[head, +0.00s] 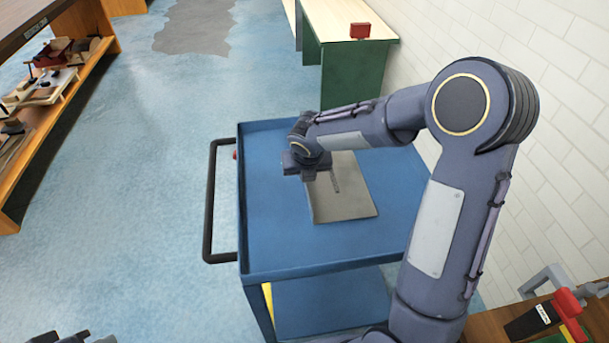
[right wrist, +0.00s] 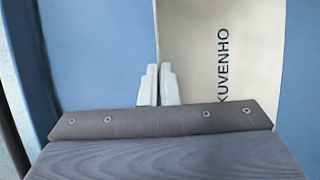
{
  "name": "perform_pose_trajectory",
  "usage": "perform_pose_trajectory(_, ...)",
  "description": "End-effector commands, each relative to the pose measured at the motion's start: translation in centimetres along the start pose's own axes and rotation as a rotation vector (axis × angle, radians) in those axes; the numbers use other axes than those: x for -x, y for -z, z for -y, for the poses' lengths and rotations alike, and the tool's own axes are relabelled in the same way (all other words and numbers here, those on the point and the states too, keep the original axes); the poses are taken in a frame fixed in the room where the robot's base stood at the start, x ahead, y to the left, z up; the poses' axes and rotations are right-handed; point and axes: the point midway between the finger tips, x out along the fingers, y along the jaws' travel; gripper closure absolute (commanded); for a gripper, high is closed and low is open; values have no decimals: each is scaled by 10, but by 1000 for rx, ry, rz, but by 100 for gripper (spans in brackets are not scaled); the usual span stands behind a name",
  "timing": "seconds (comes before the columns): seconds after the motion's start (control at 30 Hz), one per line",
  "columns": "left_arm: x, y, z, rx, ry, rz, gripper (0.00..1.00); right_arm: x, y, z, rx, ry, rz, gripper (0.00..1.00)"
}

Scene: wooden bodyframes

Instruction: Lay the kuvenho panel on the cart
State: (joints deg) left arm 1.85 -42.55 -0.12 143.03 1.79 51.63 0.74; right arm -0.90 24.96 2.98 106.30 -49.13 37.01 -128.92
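The kuvenho panel (head: 345,204) is a thin pale-grey sheet. It appears to lie flat on the top of the blue cart (head: 275,250). In the right wrist view the panel (right wrist: 250,60) shows its face with the printed word KUVENHO, its left edge running down to the fingertips. Only a bit of my left gripper (head: 72,338) shows at the bottom left.
The cart has a raised rim and a black handle (head: 209,205) on its left. A wooden shelf (head: 70,90) with several items stands at the left, and a green-sided bench (head: 350,75) behind. A white brick wall is at the right. Blue floor lies open at left.

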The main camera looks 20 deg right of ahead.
Motion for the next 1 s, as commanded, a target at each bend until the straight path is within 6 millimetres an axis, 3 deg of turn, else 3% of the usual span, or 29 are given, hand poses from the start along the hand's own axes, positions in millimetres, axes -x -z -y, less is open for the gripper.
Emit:
perform_pose_trajectory(0.33,-2,-1,1,0,0,0,100,-5,2,0,0,0,2,100)
perform_pose_trajectory(0.53,-2,-1,1,0,0,0,100,-5,2,0,0,0,0,76)
perform_pose_trajectory(0.83,0,0,0,0,0,0,100,-2,1,0,0,0,1,76)
perform_pose_trajectory(1.0,4,2,-2,0,0,0,100,19,0,0,-1,-1,4,76)
